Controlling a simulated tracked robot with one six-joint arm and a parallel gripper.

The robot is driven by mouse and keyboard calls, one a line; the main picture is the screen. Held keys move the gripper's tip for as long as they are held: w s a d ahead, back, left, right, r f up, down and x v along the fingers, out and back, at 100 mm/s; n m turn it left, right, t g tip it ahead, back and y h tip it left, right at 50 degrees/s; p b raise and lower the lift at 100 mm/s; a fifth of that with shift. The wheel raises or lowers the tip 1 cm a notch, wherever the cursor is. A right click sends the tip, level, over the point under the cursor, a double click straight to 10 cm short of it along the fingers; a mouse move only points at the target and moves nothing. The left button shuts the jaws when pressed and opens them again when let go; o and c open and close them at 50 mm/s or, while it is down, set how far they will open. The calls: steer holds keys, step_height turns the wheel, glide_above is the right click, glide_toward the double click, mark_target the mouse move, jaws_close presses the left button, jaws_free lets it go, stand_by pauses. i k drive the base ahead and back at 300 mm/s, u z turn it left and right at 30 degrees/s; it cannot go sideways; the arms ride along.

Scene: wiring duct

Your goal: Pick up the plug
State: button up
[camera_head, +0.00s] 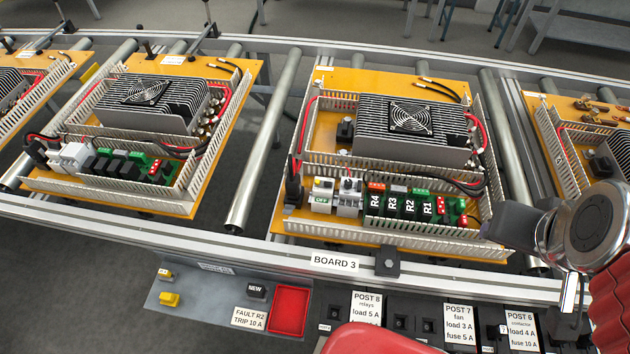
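A black plug-like connector (293,188) stands at the left front of the middle board (345,88), with a red and a dark lead at its top. It is beside the white OFF switch (321,194), and I cannot tell if it is seated in a socket. No part is labelled as the plug. My gripper (498,232) is at the right, near the board's front right corner and well to the right of the connector. Its fingers look dark and merge with the background, so their opening is unclear.
Slotted duct walls (385,240) and a finned heatsink with a fan (411,118) rise from the board. Relays R1 to R4 (392,204) fill the front row. A red tray (289,310) and labelled posts (366,308) lie in front of the rail (230,244).

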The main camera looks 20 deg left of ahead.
mark_target(293, 189)
steer(key=z, duration=0.6)
steer(key=k, duration=1.15)
steer(key=u, duration=1.9)
steer(key=i, duration=0.55)
